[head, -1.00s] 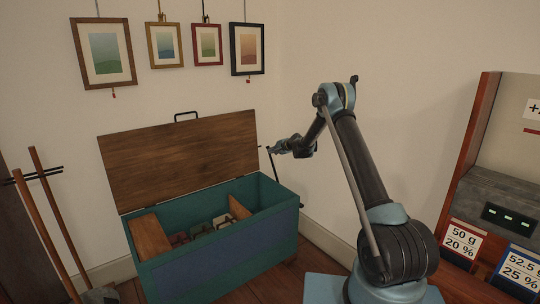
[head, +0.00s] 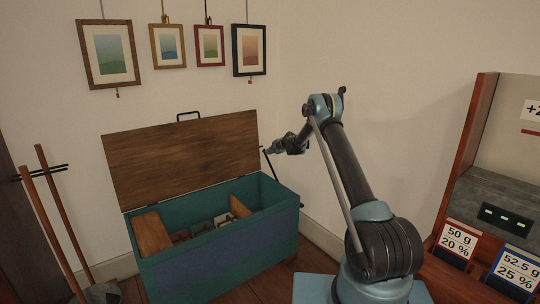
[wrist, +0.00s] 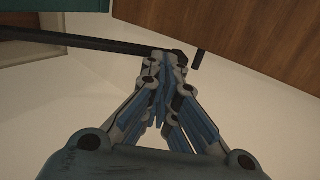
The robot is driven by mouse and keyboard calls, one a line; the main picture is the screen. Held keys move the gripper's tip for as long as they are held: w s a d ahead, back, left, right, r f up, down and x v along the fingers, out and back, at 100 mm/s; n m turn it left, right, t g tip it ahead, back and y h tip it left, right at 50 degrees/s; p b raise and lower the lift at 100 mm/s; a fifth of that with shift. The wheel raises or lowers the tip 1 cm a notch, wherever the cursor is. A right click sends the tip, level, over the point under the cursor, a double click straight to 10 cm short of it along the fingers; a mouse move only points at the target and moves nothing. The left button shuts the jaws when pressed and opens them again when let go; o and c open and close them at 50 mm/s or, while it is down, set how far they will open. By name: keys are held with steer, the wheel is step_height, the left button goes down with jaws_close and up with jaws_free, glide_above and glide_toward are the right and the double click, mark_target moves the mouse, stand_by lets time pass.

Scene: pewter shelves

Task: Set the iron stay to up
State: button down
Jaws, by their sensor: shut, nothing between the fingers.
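The chest (head: 215,268) is teal, with its brown wooden lid (head: 180,160) raised and leaning back. The iron stay (head: 273,168) is a thin dark rod at the chest's right side, rising steeply near the lid's right edge. In the wrist view the stay (wrist: 85,43) runs from the left to a dark knob-like end at the fingertips. My gripper (head: 268,151) is at the stay's upper end, and its fingers (wrist: 166,62) are shut with nothing between them. Whether they touch the stay is unclear. A short dark peg (wrist: 198,59) shows beside the lid's edge, apart from the stay's end.
Several small items lie inside the chest, partly hidden. Framed pictures (head: 109,54) hang on the wall above. Long-handled tools (head: 62,220) lean at the left. A wooden cabinet (head: 468,160) with weight cards (head: 456,243) stands at the right. Bare wall lies behind my arm.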

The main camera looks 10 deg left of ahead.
steer(key=s+d+r+n+g+h, duration=0.1)
steer(key=s+d+r+n, duration=0.1)
steer(key=s+d+r, duration=0.75)
steer(key=s+d+r+n+g+h, duration=0.1)
steer(key=s+d+r, duration=0.6)
steer(key=s+r, duration=0.55)
steer(key=s+d+r+n+h, duration=0.1)
steer(key=s+d+r, duration=0.15)
steer(key=s, duration=0.45)
steer(key=s+d+r+n+g, duration=0.1)
steer(key=s+d, duration=0.2)
steer(key=s, duration=0.4)
steer(key=s+d+r+h, duration=0.1)
steer(key=s+d, duration=0.2)
steer(key=s, duration=0.4)
steer(key=s+d+f+n+g+h, duration=0.1)
steer(key=s+d, duration=0.3)
steer(key=s, duration=0.6)
steer(key=s+d+f+n+h, duration=0.15)
steer(key=s+d, duration=0.25)
steer(key=s, duration=0.7)
steer(key=s+d+f+n+g, duration=0.1)
steer(key=s+d+f, duration=0.2)
steer(key=s, duration=0.7)
steer(key=s+d+f+n+g+h, duration=0.1)
steer(key=s+d+f, duration=0.2)
steer(key=s+f, duration=0.5)
steer(key=shift+s+f, duration=0.25)
steer(key=shift+s, duration=0.7)
